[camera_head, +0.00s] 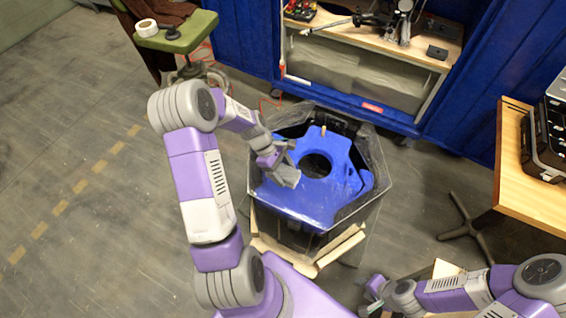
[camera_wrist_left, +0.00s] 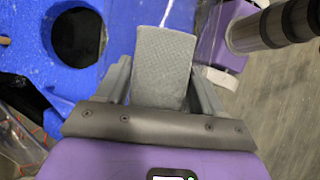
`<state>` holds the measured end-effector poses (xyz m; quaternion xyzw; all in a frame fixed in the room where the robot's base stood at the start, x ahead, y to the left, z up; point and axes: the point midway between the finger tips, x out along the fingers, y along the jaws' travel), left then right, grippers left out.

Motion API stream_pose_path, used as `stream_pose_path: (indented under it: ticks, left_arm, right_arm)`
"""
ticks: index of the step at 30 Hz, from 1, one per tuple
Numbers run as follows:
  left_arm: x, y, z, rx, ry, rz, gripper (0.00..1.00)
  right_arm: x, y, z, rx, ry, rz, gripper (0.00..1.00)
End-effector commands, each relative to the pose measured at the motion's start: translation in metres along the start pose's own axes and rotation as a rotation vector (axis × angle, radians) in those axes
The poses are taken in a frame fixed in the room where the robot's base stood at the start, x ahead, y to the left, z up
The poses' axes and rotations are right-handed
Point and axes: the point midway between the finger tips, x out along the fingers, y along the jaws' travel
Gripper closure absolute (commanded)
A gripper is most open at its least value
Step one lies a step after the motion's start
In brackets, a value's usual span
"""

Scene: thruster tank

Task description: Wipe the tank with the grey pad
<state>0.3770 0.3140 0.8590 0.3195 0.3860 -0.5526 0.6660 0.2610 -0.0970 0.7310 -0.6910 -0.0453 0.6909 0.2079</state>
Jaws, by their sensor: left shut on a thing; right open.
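The tank (camera_head: 345,180) is a blue piece with a dark round hole, set inside a clear-walled hexagonal frame on a wooden stand. It also shows in the left wrist view (camera_wrist_left: 31,62), with the hole at the upper left. My left gripper (camera_head: 275,165) is shut on the grey pad (camera_head: 285,175), over the left part of the blue surface. In the left wrist view the pad (camera_wrist_left: 160,65) stands out between the fingers. I cannot tell whether the pad touches the blue surface. My right gripper (camera_head: 371,293) is open and empty at the bottom, in front of the stand and apart from the tank.
A wooden table (camera_head: 540,199) with a black case (camera_head: 545,140) stands at the right. A blue cabinet (camera_head: 250,40) with a tool shelf is behind the tank. A green stool (camera_head: 185,35) holds a tape roll (camera_head: 147,27). The floor at left is clear.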

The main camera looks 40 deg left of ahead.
Motion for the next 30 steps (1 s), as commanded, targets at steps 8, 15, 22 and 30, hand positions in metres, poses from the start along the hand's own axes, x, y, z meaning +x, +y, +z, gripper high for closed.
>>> stream_pose_path:
  ticks: [8,15,22,30]
  left_arm:
    - [-0.023,0.001,0.015,0.004,0.0,-0.001,0.57]
    - [-0.024,0.001,0.015,0.003,0.0,-0.001,0.57]
    - [-0.024,0.001,0.015,0.003,0.0,-0.001,0.57]
    - [-0.02,0.002,0.024,0.065,-0.001,-0.035,0.57]
  right_arm:
    - [-0.022,-0.008,0.001,0.0,0.0,0.0,0.57]
    - [-0.023,-0.009,0.001,0.0,0.0,0.0,0.57]
    - [-0.023,-0.008,0.001,0.0,0.0,0.0,0.57]
    - [-0.023,-0.009,0.001,0.0,0.0,0.0,0.57]
